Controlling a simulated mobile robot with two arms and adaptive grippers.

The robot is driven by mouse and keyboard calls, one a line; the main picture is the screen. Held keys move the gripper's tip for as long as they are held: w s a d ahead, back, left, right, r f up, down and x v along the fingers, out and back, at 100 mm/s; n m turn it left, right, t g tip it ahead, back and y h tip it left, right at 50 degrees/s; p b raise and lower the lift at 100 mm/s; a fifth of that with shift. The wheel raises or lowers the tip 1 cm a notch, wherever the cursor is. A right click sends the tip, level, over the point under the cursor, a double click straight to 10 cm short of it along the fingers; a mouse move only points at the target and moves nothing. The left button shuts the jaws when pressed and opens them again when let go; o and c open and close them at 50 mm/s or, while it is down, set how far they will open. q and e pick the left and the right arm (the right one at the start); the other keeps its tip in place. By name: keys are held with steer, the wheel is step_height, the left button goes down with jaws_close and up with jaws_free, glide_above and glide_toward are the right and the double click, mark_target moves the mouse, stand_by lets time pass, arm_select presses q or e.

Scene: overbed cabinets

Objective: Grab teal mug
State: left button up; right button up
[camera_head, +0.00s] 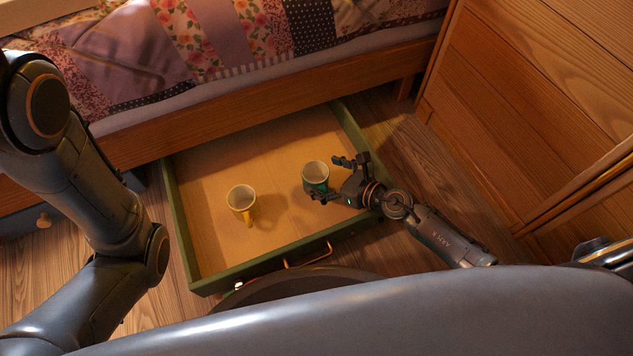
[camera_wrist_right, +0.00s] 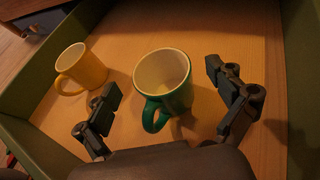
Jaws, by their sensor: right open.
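The teal mug (camera_head: 315,177) stands upright in the open drawer, with a white inside. In the right wrist view the teal mug (camera_wrist_right: 165,84) is just ahead of the fingers, its handle turned toward my gripper. My right gripper (camera_head: 331,178) is open in the drawer, with its fingers on either side of the mug's near right side. In the wrist view the right gripper (camera_wrist_right: 165,95) shows both fingers spread and nothing held. I cannot tell whether either finger touches the mug. My left arm comes in at the left, but its gripper is out of view.
A yellow mug (camera_head: 241,202) stands left of the teal mug in the same drawer (camera_head: 180,225), which has green walls and a copper handle. A bed (camera_head: 230,95) borders the drawer's far side. A wooden cabinet (camera_head: 530,110) stands at the right.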

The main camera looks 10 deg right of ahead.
steer(key=shift+b+x, duration=0.35)
steer(key=shift+x, duration=1.1)
steer(key=c, duration=1.4)
steer(key=shift+r, duration=0.1)
steer(key=shift+c, duration=0.2)
